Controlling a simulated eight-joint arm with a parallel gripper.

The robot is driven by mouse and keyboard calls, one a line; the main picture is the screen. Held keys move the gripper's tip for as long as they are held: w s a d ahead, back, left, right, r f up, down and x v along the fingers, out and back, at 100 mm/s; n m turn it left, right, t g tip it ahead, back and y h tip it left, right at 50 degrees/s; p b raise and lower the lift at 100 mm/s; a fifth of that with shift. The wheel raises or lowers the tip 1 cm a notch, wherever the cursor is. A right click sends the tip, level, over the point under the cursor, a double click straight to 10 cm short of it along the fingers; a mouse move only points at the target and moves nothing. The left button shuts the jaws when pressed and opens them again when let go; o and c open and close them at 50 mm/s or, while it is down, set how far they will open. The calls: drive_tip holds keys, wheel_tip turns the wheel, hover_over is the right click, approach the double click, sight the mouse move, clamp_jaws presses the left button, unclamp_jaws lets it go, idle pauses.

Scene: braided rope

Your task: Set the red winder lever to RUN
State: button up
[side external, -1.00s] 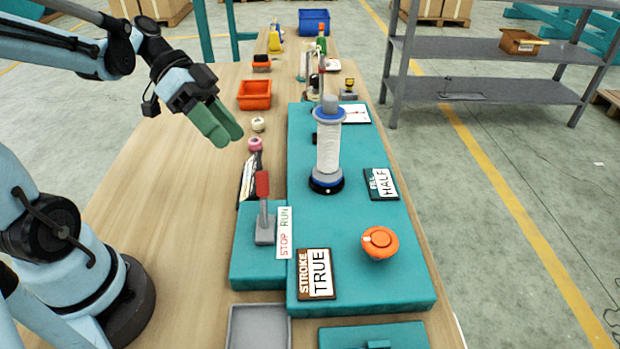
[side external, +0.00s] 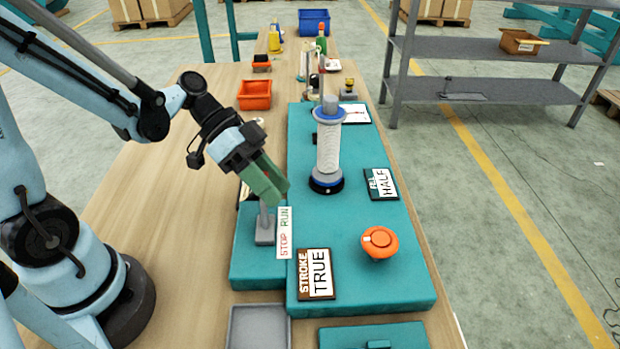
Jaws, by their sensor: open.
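The red winder lever stands on a small teal block; its grey base and lower stem (side external: 265,230) show. Its red handle is hidden behind my gripper (side external: 275,193). The gripper's green fingers point down at the handle's place. They are open, and I cannot tell whether the handle is between them. A white label (side external: 284,233) beside the lever reads STOP at its near end and RUN at its far end. In the earlier frame the lever was about upright, and its stem still looks about upright.
A white bobbin (side external: 328,150) stands on the teal base (side external: 350,222), right of my gripper. An orange knob (side external: 379,243), a STROKE TRUE sign (side external: 315,274) and a HALF sign (side external: 381,184) are nearby. A grey tray (side external: 258,328) lies at the front. An orange bin (side external: 254,95) stands farther back.

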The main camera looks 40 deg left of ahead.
clamp_jaws()
drive_tip(key=shift+s+d, duration=0.1)
drive_tip(key=shift+s, duration=0.05)
idle(0.4)
drive_tip(key=shift+s+d+r+m+t+y, duration=0.3)
drive_tip(key=shift+s+d+m+t+y, duration=0.25)
drive_tip(key=shift+y, duration=0.25)
drive_tip(key=shift+s+d+m+t+y, duration=0.45)
drive_tip(key=shift+s+d+t+y, duration=0.3)
drive_tip(key=shift+t+y, duration=0.15)
drive_tip(key=shift+s+d+f+m+t+y, duration=0.15)
drive_tip(key=shift+s+d+m+t+y, duration=0.35)
drive_tip(key=shift+s+d+t+y, duration=0.25)
drive_tip(key=shift+s+d+f+m+t+y, duration=0.2)
drive_tip(key=shift+d+m+t+y, duration=0.1)
drive_tip(key=shift+t+y, duration=0.3)
drive_tip(key=shift+s+f, duration=0.1)
